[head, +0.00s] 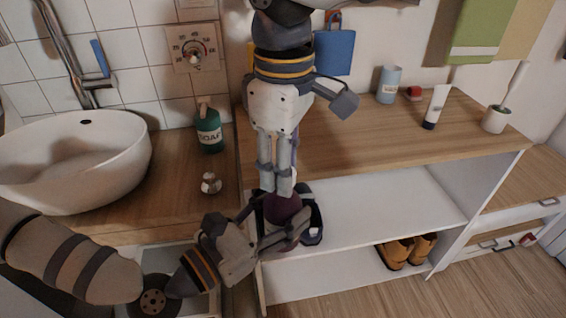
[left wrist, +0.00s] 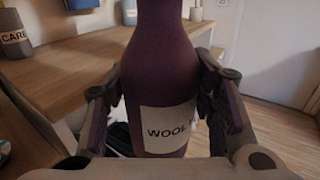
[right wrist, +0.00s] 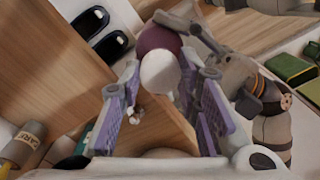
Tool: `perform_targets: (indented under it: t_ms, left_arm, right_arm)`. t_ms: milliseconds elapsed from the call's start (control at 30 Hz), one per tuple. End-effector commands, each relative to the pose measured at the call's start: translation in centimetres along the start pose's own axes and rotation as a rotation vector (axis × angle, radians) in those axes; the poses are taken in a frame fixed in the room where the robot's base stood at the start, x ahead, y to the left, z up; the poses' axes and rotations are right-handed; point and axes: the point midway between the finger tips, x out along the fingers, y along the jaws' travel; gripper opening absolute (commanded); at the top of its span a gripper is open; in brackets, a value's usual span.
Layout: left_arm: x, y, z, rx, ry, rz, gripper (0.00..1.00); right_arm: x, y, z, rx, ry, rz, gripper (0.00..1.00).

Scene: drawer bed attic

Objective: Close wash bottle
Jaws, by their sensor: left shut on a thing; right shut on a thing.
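The wash bottle is purple with a white label reading WOOL. In the head view its purple body (head: 282,209) shows at the counter's front edge, and it stands large between the fingers in the left wrist view (left wrist: 158,70). My left gripper (head: 297,228) is shut around its body. My right gripper (head: 279,188) points down from above, its fingers around a round white cap (right wrist: 160,74). The cap lines up with the purple bottle top in the right wrist view. I cannot tell whether it is seated, because the fingers hide the join.
A green soap bottle (head: 209,132) and a small metallic knob-like item (head: 211,184) stand beside the white sink (head: 75,165). A cup (head: 388,84), a tube (head: 436,106) and a brush holder (head: 495,119) are on the wooden top. Brown shoes (head: 395,253) sit on the low shelf.

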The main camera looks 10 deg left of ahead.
Motion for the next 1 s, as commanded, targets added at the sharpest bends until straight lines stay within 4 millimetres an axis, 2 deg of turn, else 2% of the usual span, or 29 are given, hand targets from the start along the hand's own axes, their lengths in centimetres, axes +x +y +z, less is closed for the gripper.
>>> perform_targets:
  t_ms: [100, 200, 233, 500, 800, 1000]
  left_arm:
    - [0.0, 0.0, -0.1, 0.0, 0.002, 0.0, 0.0]
    - [0.0, 0.0, -0.1, 0.0, 0.002, 0.0, 0.0]
    - [0.0, 0.0, -0.1, 0.0, 0.002, 0.0, 0.0]
    - [0.0, 0.0, 0.0, 0.0, 0.0, 0.0, 0.0]
    - [0.0, 0.0, 0.0, 0.0, 0.0, 0.0, 0.0]
    - [0.0, 0.0, 0.0, 0.0, 0.0, 0.0, 0.0]
  right_arm:
    - [0.0, 0.0, 0.0, -0.01, 0.002, -0.001, 0.22]
    - [0.0, 0.0, 0.0, -0.011, 0.002, -0.001, 0.48]
    - [0.0, 0.0, 0.0, -0.011, 0.001, -0.001, 0.5]
    - [-0.1, 0.0, 0.0, -0.013, 0.001, -0.001, 0.5]
    - [-3.9, 0.0, 0.0, -0.015, 0.002, 0.001, 0.5]
    - [-4.5, -0.1, 0.0, -0.015, 0.0, -0.001, 0.5]
